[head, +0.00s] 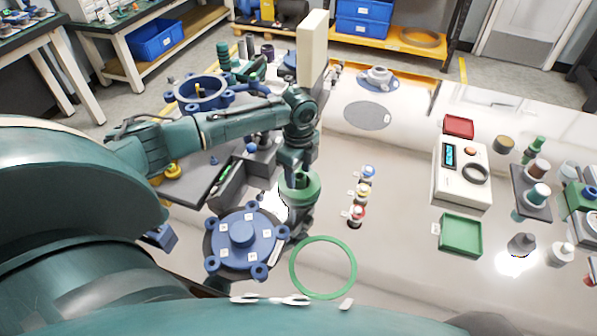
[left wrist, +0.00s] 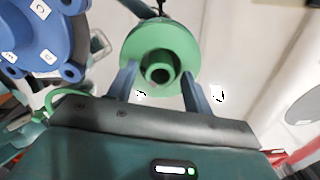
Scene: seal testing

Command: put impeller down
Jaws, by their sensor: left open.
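The impeller, a green disc with a raised round hub and a central bore, shows in the head view (head: 301,190) below my left gripper. It also shows in the left wrist view (left wrist: 160,48). My left gripper (head: 298,166) points down over it from above. In the left wrist view my left gripper (left wrist: 159,86) is open, with one finger at each side of the hub. Whether the fingers touch the hub is not clear. The arm hides part of the impeller in the head view. My right gripper is not in view.
A blue flanged cover (head: 240,243) is close left of the impeller, and a green ring (head: 323,267) lies in front. Small colour-topped bottles (head: 358,213) stand to the right. A white instrument (head: 462,170) and green tray (head: 461,236) are farther right, with clear table between.

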